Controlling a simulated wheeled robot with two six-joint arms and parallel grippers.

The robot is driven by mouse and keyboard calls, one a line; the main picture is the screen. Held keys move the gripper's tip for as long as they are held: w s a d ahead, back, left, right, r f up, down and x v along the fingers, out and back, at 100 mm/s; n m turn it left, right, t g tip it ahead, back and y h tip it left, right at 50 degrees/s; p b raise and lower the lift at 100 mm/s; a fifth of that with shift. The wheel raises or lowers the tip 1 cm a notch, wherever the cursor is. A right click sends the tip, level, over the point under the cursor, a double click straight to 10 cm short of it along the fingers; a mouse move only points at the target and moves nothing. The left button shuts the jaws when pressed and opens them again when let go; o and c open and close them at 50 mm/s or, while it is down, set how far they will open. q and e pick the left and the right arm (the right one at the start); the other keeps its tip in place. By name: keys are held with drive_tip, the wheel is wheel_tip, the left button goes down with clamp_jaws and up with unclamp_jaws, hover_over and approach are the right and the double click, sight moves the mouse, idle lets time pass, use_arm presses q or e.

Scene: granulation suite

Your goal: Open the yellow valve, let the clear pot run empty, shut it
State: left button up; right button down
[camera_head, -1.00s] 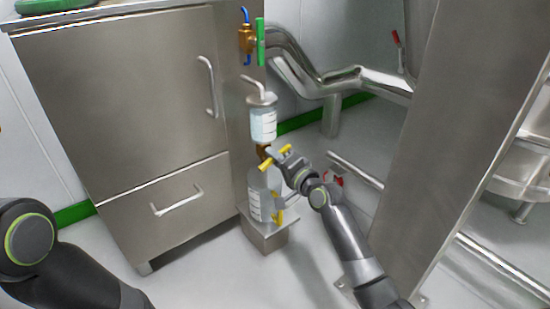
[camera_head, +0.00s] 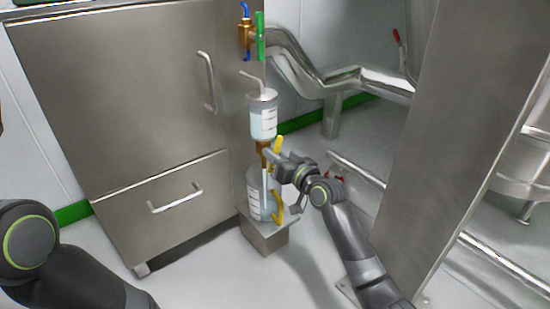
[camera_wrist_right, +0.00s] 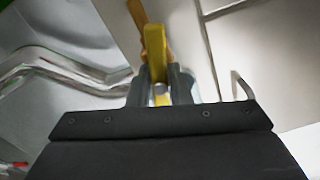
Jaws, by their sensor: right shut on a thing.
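The clear pot (camera_head: 264,120) hangs on the cabinet's side, with a white label and pale liquid inside. Under it is a brass valve body (camera_head: 262,153) with a yellow handle (camera_head: 278,146), which now stands steeply, almost in line with the pot. My right gripper (camera_head: 274,160) is shut on the handle. In the right wrist view the yellow handle (camera_wrist_right: 154,48) sits between its fingers (camera_wrist_right: 160,88). A clear bottle (camera_head: 254,202) stands below the valve; a pale vertical streak runs down to it, perhaps liquid. My left gripper is out of view.
The bottle stands on a steel ledge (camera_head: 265,237). A second brass valve (camera_head: 245,36) with a green handle (camera_head: 260,36) is above. A steel cabinet (camera_head: 120,110) is left, steel pipes (camera_head: 345,80) behind, a steel column (camera_head: 435,150) right.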

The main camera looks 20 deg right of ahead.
drive_tip(key=shift+f+n+b, duration=0.1)
drive_tip(key=shift+n+b, duration=0.25)
drive_tip(key=shift+n, duration=0.85)
drive_tip(key=c, duration=1.3)
unclamp_jaws()
drive_tip(key=shift+s, duration=0.1)
